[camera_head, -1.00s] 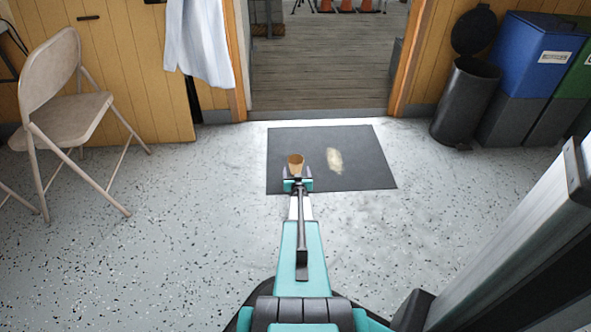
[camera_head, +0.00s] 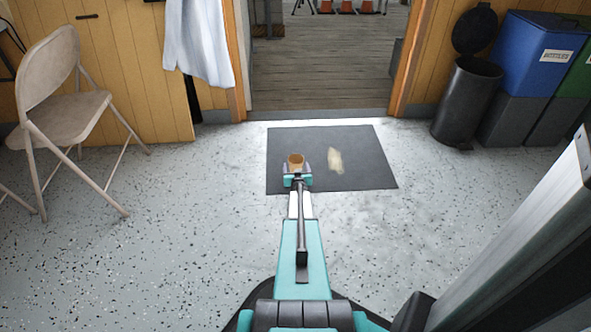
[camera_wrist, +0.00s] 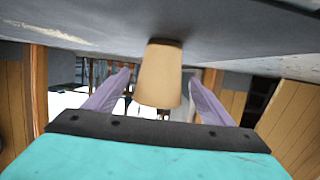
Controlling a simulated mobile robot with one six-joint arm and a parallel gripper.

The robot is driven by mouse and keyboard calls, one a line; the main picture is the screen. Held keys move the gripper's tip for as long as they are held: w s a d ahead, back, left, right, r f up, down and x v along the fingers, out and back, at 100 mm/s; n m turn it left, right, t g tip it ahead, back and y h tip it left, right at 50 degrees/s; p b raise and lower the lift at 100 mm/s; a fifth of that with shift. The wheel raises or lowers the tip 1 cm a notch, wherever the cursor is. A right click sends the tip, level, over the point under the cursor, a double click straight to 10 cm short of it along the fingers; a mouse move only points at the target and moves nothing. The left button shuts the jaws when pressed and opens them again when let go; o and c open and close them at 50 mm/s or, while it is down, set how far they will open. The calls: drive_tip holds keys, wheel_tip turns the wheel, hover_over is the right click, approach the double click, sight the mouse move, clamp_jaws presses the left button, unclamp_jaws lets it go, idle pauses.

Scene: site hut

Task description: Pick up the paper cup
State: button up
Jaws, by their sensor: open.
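The tan paper cup (camera_head: 296,160) stands on the dark mat (camera_head: 360,172), in front of the doorway. My gripper (camera_head: 297,168) is low over the near part of the mat, with its fingers on either side of the cup. In the wrist view, where the floor is at the top, the cup (camera_wrist: 158,78) sits between the two spread purple-grey fingers (camera_wrist: 160,84), with a gap on each side. The gripper is open. The cup's lower part is hidden behind my gripper in the head view.
A pale stain or flat scrap (camera_head: 335,160) lies on the mat right of the cup. A folding chair (camera_head: 68,120) stands at the left. A black pedal bin (camera_head: 466,102) and a blue bin (camera_head: 538,55) stand at the right. The speckled floor around the mat is clear.

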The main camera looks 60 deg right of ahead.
sight(296, 162)
drive_tip(key=shift+b+x, duration=0.5)
drive_tip(key=shift+x, duration=1.05)
drive_tip(key=c, duration=1.1)
